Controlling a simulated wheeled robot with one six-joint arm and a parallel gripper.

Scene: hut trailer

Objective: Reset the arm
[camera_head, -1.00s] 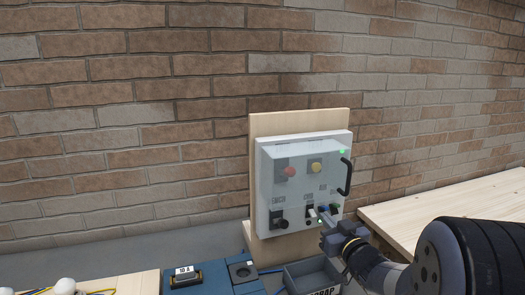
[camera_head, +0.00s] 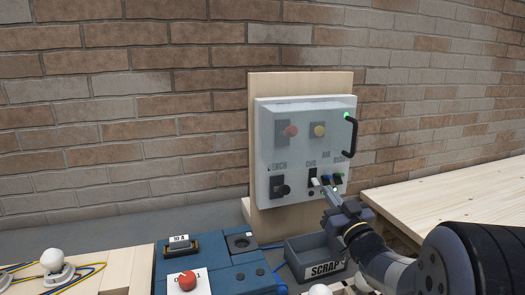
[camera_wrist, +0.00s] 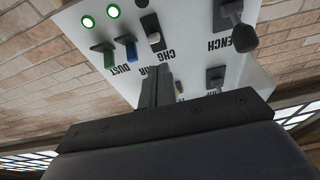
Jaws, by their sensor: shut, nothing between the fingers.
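My gripper (camera_head: 329,194) is shut and empty, its fingertips just in front of the lower right part of the grey control panel (camera_head: 268,153). In the wrist view the closed fingers (camera_wrist: 155,85) point at the panel, which shows upside down. A white CHG switch (camera_wrist: 152,38), a blue AIR switch (camera_wrist: 128,47) and a green DUST switch (camera_wrist: 108,57) lie just beyond the fingertips. I cannot tell whether the fingertips touch the panel. A black BENCH lever (camera_wrist: 240,38) sits to one side. My gripper hides part of the panel's lower edge.
A black handle (camera_head: 350,139) sticks out of the panel's right side. Below it are a grey SCRAP bin (camera_head: 305,254) and a blue box (camera_head: 215,275) with a red knob. A wooden bench top (camera_head: 450,200) lies to the right. The brick wall stands close behind.

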